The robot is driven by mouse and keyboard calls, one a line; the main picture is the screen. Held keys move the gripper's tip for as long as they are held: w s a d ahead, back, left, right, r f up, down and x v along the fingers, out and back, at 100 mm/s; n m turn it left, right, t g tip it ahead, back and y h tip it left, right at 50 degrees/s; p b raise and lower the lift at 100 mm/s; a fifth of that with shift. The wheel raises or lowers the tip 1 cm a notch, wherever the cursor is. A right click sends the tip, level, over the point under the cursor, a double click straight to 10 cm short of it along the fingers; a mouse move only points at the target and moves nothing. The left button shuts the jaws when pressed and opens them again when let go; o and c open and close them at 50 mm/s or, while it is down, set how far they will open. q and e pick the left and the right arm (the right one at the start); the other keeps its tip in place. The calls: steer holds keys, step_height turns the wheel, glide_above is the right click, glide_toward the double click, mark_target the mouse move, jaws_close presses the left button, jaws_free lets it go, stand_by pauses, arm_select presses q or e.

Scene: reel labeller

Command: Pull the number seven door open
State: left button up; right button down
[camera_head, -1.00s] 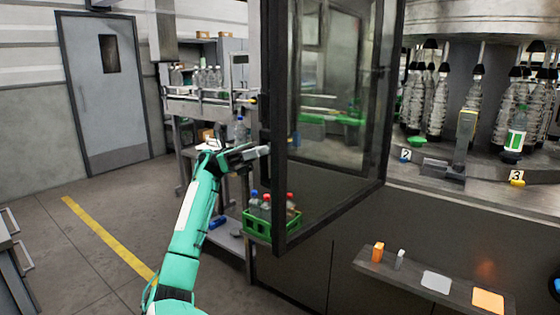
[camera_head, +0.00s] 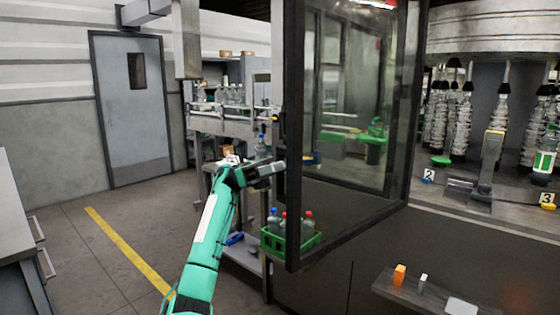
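A black-framed glass door (camera_head: 350,205) stands swung open in the middle of the view, in front of the bottling machine. No number seven shows on it from this side. My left gripper (camera_head: 277,168) is at the door's left upright edge, at about mid height. Its fingertips are partly hidden at the dark frame, so I cannot tell whether they are shut on a handle. My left arm reaches up from the bottom of the view. My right gripper is not in view.
A green crate (camera_head: 291,244) of bottles sits behind the door's lower left edge. A ledge (camera_head: 410,292) with small items is at lower right. A grey cabinet (camera_head: 14,240) stands at the left. The floor with a yellow line (camera_head: 130,252) is clear.

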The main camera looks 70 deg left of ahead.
mark_target(280, 146)
arm_select(q)
steer(key=shift+r, duration=0.15)
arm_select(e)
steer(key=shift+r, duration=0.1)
